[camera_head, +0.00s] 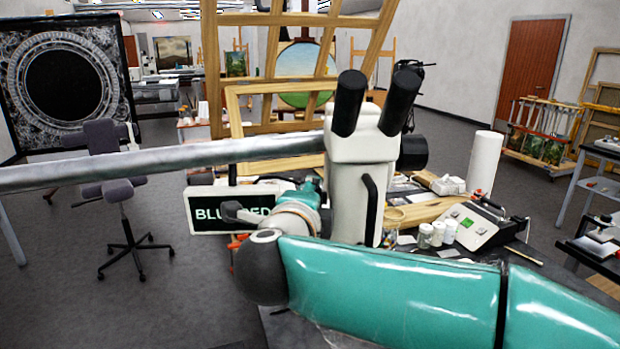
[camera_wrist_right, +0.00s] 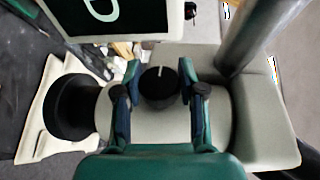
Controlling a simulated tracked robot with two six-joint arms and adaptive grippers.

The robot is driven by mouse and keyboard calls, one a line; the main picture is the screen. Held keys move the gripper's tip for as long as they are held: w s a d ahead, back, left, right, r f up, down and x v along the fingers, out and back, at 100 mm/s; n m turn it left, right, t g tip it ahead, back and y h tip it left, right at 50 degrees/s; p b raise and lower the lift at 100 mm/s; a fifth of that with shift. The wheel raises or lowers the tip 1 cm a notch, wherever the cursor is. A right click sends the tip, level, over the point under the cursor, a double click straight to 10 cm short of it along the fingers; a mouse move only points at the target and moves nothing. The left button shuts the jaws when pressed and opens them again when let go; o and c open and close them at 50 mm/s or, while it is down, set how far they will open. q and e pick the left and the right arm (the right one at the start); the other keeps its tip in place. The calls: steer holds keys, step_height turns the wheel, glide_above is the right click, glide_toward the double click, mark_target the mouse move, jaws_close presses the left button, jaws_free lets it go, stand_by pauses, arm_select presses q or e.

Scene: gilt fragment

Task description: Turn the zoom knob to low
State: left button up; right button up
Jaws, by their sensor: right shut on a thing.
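The zoom knob (camera_wrist_right: 159,87) is a small black dial with a white pointer line. In the right wrist view it sits on the pale microscope body, its line pointing to the picture's top. My right gripper (camera_wrist_right: 159,85) has one teal, dark-tipped finger on each side of the knob and is shut on it. In the head view the white microscope (camera_head: 345,195) with two black eyepieces stands upright at the centre. My teal right arm crosses in front of its lower part. The zoom knob is hidden there. My left gripper is not in view.
A metal boom (camera_head: 160,165) runs left from the microscope. A dark sign (camera_head: 205,213) hangs behind my wrist. Jars (camera_head: 437,234), a control box (camera_head: 468,225) and a white roll (camera_head: 484,162) stand on the table at right. A wooden frame rises behind.

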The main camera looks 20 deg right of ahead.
steer(key=shift+f, duration=0.25)
steer(key=o, duration=1.2)
steer(key=shift+w, duration=0.1)
steer(key=shift+c, duration=0.2)
steer(key=shift+r, duration=0.1)
steer(key=shift+s+a+r, duration=0.1)
steer(key=shift+s+a, duration=0.1)
steer(key=shift+s, duration=0.15)
steer(key=v, duration=1.1)
steer(key=shift+s+r, duration=0.1)
